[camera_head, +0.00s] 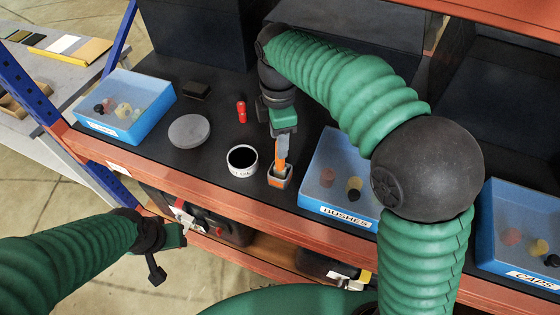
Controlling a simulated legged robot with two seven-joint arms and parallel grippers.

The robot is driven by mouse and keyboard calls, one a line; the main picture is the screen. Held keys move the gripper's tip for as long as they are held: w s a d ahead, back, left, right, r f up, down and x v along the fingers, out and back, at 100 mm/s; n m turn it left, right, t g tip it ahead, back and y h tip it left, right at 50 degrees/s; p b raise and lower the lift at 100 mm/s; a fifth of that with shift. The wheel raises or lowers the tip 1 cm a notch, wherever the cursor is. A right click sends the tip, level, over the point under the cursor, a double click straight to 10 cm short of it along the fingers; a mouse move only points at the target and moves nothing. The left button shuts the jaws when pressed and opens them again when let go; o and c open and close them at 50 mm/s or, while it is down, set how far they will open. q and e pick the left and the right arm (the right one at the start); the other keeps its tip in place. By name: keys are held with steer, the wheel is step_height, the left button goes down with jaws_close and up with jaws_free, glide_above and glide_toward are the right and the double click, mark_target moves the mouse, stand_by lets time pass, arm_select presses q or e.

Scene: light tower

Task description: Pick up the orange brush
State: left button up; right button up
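The orange brush (281,157) stands upright in a small square grey-and-orange holder (280,177) near the front edge of the dark shelf. My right gripper (283,146) reaches down from above, with a grey finger at the brush's upper part. The finger hides part of the brush. I cannot tell whether the fingers are closed on it. My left gripper (170,240) hangs low at the left, in front of the shelf and away from the brush. Its finger opening is not clear, and nothing is visible in it.
A white cup of dark liquid (242,160) stands just left of the holder. A grey round lid (189,130), a red bottle (241,111) and a black block (196,90) are farther left. Blue bins stand left (148,118), right (322,202) and far right (500,255).

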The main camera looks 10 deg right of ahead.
mark_target(280, 162)
steer(key=f, duration=0.7)
steer(key=shift+s+f, duration=0.2)
steer(key=shift+s, duration=0.05)
steer(key=shift+w+f, duration=0.15)
steer(key=shift+f, duration=0.05)
jaws_close()
